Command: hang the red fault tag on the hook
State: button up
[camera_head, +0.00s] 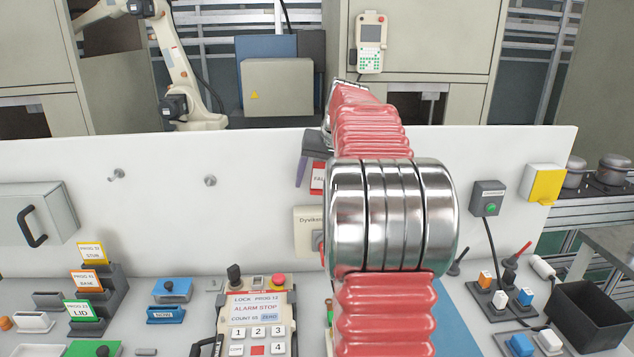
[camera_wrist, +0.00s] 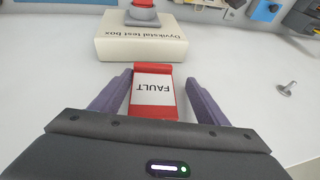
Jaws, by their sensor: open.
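The red fault tag (camera_wrist: 154,92) has a white label reading FAULT, upside down in the wrist view. My gripper (camera_wrist: 157,78) is open, with one dark finger on each side of the tag and small gaps visible beside it. In the head view, part of the tag (camera_head: 318,178) shows beside my gripper (camera_head: 303,172) in front of the white panel; my arm hides the rest. Two metal hooks or pegs stick out of the panel to the left, the left one (camera_head: 117,175) and the right one (camera_head: 210,181). One metal peg (camera_wrist: 287,89) shows in the wrist view.
The Dyvikstal test box (camera_wrist: 140,45) with a red button is close to the tag; my arm partly covers it in the head view (camera_head: 306,222). A control pendant (camera_head: 257,318) reads ALARM STOP. A handled box (camera_head: 40,213) is at the left. The panel between pegs and tag is clear.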

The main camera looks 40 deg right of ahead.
jog(key=shift+r, duration=0.1)
jog(key=v, duration=1.3)
jog(key=shift+s+r, duration=0.2)
jog(key=shift+s, duration=0.05)
jog(key=s+a+f, duration=0.2)
jog(key=a+f, duration=0.5)
jog(key=f, duration=0.4)
jog(key=s+a+f+n, duration=0.2)
jog(key=s+a+f, duration=0.1)
jog(key=a, duration=0.8)
jog(key=s+a+f+n, duration=0.3)
jog(key=s+a, duration=0.3)
jog(key=a, duration=0.5)
jog(key=s+a+f+n+y, duration=0.1)
jog(key=s+a+f+n, duration=0.2)
jog(key=a, duration=0.9)
notch_tip(320, 180, down, 2)
jog(key=shift+s+f+t, duration=0.15)
jog(key=shift+s+t, duration=0.25)
jog(key=shift+s, duration=0.75)
